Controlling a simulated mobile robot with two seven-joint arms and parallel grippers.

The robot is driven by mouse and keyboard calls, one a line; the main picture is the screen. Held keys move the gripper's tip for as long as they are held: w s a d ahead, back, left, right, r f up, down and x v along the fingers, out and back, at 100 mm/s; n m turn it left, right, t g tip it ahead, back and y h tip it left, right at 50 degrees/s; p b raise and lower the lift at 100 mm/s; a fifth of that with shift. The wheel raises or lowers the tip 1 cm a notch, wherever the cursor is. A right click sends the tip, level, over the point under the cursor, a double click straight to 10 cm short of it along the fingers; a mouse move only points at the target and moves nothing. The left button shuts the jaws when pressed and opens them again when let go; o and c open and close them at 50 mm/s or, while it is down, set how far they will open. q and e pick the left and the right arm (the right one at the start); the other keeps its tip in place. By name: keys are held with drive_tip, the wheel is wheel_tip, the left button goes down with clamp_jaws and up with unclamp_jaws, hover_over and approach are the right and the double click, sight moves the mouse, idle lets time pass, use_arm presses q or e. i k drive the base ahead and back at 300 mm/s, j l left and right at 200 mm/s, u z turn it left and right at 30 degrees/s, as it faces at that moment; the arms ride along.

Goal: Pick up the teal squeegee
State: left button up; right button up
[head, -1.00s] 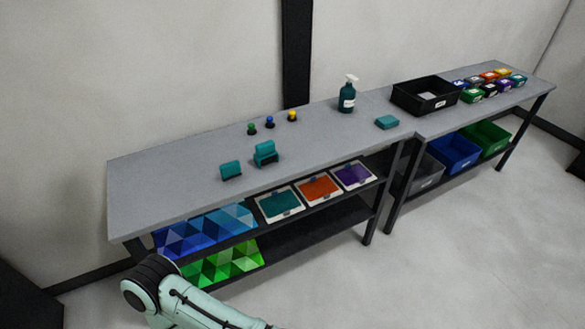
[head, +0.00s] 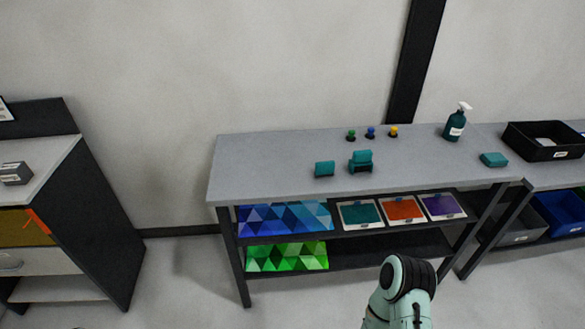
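Two small teal pieces with dark lower edges are on the grey table (head: 270,165). The left one (head: 324,169) is a flat upright block that looks like a squeegee. The right one (head: 361,161) is taller and stepped, seemingly one teal piece on or behind another. I cannot tell for certain which is the squeegee. A flat teal block (head: 493,159) lies further right. Neither gripper is in view. Only a pale green and black link of one of my arms shows at the bottom, in front of the table.
Green, blue and yellow knobs (head: 371,132) stand behind the teal pieces. A teal spray bottle (head: 455,125) and black tray (head: 542,141) are to the right. Shelves below hold coloured sheets (head: 287,217). A cabinet (head: 95,215) stands left, with open floor between.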

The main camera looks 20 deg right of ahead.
sight(325, 168)
drive_tip(key=z, duration=0.8)
drive_tip(key=i+j, duration=0.1)
drive_tip(key=j, duration=0.2)
drive_tip(key=i+j, duration=0.1)
drive_tip(key=j, duration=0.25)
drive_tip(key=i+j+z, duration=0.1)
drive_tip(key=j+z, duration=0.65)
drive_tip(key=i+l, duration=0.05)
